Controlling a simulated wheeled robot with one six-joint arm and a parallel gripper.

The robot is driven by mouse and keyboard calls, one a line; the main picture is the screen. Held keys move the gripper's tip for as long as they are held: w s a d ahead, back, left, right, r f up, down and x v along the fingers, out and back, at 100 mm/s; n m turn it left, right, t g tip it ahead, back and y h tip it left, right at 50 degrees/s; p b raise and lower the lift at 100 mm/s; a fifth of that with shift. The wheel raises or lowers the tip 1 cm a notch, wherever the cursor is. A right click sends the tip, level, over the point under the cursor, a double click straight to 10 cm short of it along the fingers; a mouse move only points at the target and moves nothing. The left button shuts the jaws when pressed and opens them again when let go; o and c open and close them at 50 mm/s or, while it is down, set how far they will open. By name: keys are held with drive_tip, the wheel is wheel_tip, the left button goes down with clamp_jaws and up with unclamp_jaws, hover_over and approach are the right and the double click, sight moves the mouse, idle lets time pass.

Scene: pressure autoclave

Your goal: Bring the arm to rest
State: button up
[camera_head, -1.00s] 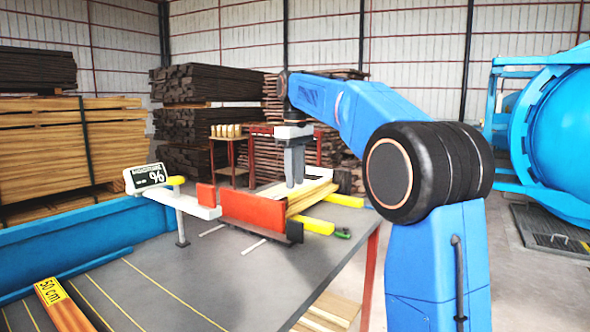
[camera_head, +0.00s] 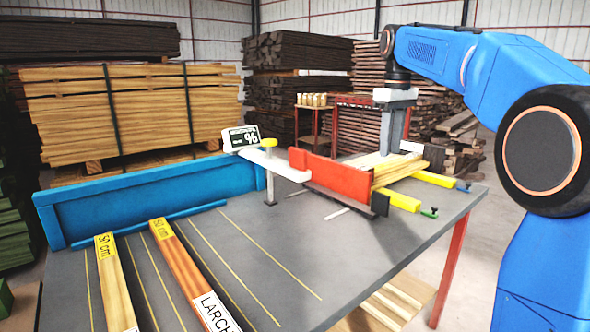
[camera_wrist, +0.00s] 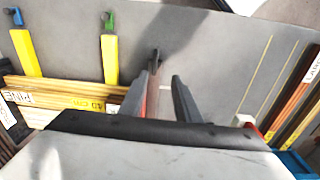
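My gripper (camera_head: 393,130) hangs pointing down from my blue arm, over the back right of the grey table, by the stacked boards. In the wrist view my gripper (camera_wrist: 160,80) shows two dark fingers apart with nothing held between them. A red fence (camera_head: 330,173) with a dark base stands on the table; part of it shows below the gap between the fingers. Pale boards (camera_head: 395,166) lie behind the fence; in the wrist view the boards (camera_wrist: 60,90) lie left of the fingers, one labelled PINE.
The grey table (camera_head: 330,250) carries a moisture display (camera_head: 241,138), yellow bars (camera_head: 434,180) and two labelled boards (camera_head: 183,265) at the front left. A blue trough wall (camera_head: 150,200) runs along the left edge. Timber stacks (camera_head: 140,110) stand behind. The table's middle is bare.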

drive_tip(key=s+f+m+t, duration=0.1)
drive_tip(key=s+f, duration=0.3)
drive_tip(key=s, duration=0.3)
drive_tip(key=s+f+m+t, duration=0.1)
drive_tip(key=s+f, duration=0.2)
drive_tip(key=s, duration=0.4)
drive_tip(key=s+f+m, duration=0.2)
drive_tip(key=s+f, duration=0.2)
drive_tip(key=s, duration=0.3)
drive_tip(key=s+f+m+t, duration=0.2)
drive_tip(key=s+f, duration=1.3)
drive_tip(key=f, duration=0.3)
drive_tip(key=shift+s+a+m, duration=0.25)
drive_tip(key=shift+a+m, duration=0.05)
drive_tip(key=shift+a, duration=0.1)
